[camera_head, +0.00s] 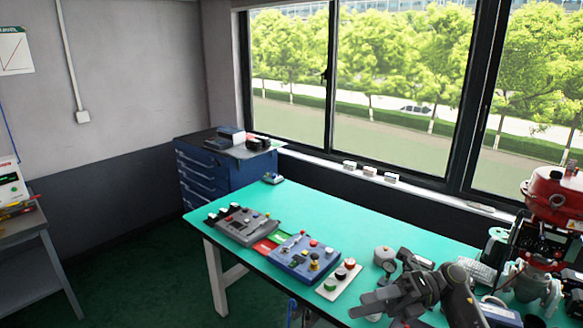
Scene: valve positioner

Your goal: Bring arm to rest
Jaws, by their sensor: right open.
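My right gripper (362,304) is in the lower right, over the front part of the green-topped table (345,222). Its fingers point left and are open, with nothing seen between them. My right arm (455,297) comes in from the bottom right. The gripper is just in front of a small plate with red and black buttons (339,279). I cannot tell its height above the table. My left gripper is not in view.
A blue control box (303,257) and a grey control box (242,226) stand on the table's left part. A gauge (385,255) is behind the gripper. A red-topped valve unit (552,195) crowds the right. The table's back left is mostly clear.

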